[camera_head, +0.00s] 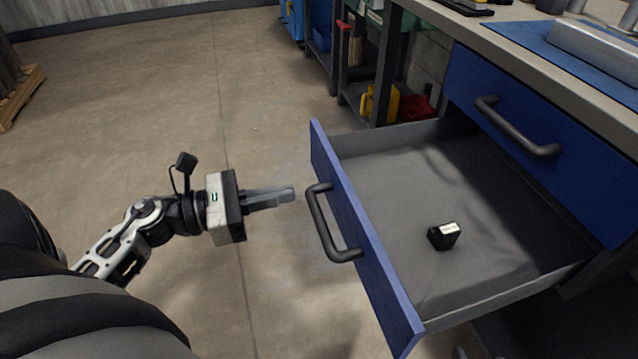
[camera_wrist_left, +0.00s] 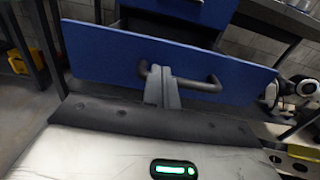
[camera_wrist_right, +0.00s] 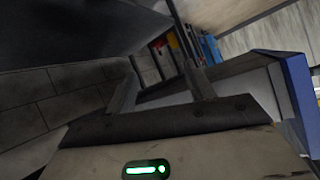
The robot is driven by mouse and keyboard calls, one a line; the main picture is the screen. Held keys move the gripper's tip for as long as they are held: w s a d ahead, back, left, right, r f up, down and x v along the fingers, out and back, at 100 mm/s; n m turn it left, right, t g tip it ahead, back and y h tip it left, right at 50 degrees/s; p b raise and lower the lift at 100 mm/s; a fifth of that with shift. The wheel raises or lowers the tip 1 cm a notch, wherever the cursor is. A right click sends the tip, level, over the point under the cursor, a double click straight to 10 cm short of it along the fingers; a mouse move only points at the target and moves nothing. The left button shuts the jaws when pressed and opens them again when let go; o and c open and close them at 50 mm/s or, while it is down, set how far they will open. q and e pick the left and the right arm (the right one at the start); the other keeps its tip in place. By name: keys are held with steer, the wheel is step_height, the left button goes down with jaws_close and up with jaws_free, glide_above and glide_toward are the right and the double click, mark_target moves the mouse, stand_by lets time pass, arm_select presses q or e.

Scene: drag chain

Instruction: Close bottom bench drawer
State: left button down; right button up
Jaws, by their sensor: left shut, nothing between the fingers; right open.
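The bottom bench drawer (camera_head: 365,240) is pulled far out, its blue front facing left in the head view. Its dark bar handle (camera_head: 325,228) shows there and in the left wrist view (camera_wrist_left: 207,87). My left gripper (camera_head: 291,193) is shut and empty, its fingers pointing at the front close to the handle; I cannot tell if they touch it. Its fingertips overlap the handle in the left wrist view (camera_wrist_left: 160,72). My right gripper (camera_wrist_right: 160,88) is open and empty, under the bench beside the drawer (camera_wrist_right: 297,95). It is outside the head view.
A small black box (camera_head: 444,236) lies in the drawer. The drawer above, with its own handle (camera_head: 515,128), is shut under the bench top (camera_head: 530,60). Shelves with yellow and red items (camera_head: 380,103) stand behind. The floor left of the drawer is clear.

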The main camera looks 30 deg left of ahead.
mark_target(337, 182)
arm_select(q)
steer(key=x, duration=0.7)
